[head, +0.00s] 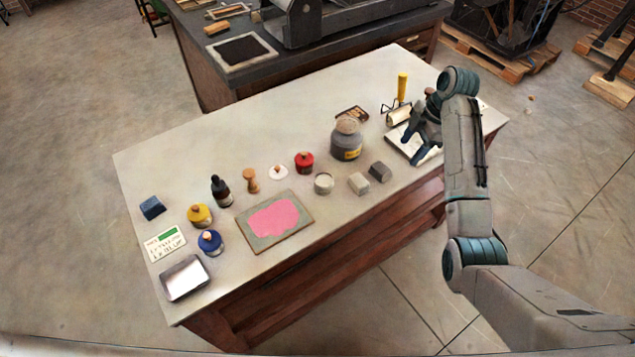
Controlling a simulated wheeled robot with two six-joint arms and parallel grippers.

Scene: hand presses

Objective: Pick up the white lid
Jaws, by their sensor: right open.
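The white lid (278,172) lies flat on the pale table (330,95), with a small orange-brown knob on top. It is between a wooden stamp-like handle (251,181) and a red jar (304,162). A pale, lidless-looking jar (323,183) stands to the right of the lid. My right gripper (416,150) is open, with its fingers pointing down over a white tray at the table's right end. It is well to the right of the lid and apart from it. My left gripper is out of view.
A pink-inked slab (275,218) lies in front of the lid. A dark bottle (220,190) is to the left. The table behind the lid is clear.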

